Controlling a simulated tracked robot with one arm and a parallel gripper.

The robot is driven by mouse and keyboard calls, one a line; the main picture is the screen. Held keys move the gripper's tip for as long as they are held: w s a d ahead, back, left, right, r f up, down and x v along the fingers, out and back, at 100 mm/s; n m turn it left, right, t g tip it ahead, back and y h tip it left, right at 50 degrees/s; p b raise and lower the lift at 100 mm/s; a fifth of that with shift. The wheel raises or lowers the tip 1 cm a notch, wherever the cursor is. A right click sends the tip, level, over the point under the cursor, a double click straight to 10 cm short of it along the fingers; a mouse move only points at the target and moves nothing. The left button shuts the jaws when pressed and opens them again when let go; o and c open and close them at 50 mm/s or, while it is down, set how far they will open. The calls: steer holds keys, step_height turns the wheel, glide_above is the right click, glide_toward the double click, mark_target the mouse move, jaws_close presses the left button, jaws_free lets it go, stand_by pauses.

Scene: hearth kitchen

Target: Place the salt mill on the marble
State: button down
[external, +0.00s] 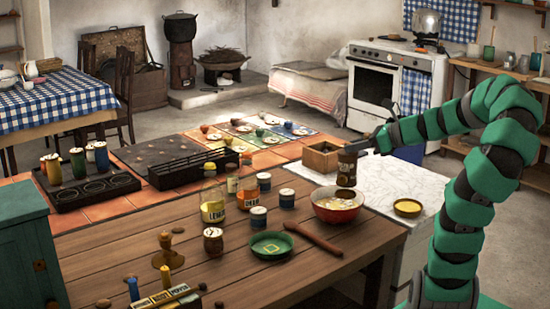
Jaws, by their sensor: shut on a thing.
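My gripper (358,148) is shut on a dark brown cylinder with a pale band, which looks like the salt mill (347,167). The mill is upright, and its lower end overlaps the far rim of the red bowl in the picture. I cannot tell from this view how high it is or whether it touches anything. The white marble (393,183) is the pale veined top to the right of and behind the bowl, below my gripper.
A red bowl (338,212) stands at the wooden table's right edge. A wooden box (321,160) and a yellow dish (407,207) are on the marble. A green dish (270,245), a rolling pin (313,239) and several jars stand on the wooden table. The marble's middle is clear.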

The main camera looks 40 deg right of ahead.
steer(key=s+d+m+t+h, duration=0.25)
steer(key=d+m+h, duration=0.35)
steer(key=d, duration=0.9)
steer(key=shift+f, duration=2.8)
steer(key=w+d+f, duration=0.5)
steer(key=w+d, duration=0.4)
steer(key=w, duration=0.3)
steer(key=shift+w+d+g+h+b, duration=0.2)
steer(key=shift+d+g+h+b, duration=0.1)
steer(key=shift+d+g+b, duration=0.15)
steer(key=c, duration=1.3)
jaws_free()
steer(key=shift+o, duration=0.2)
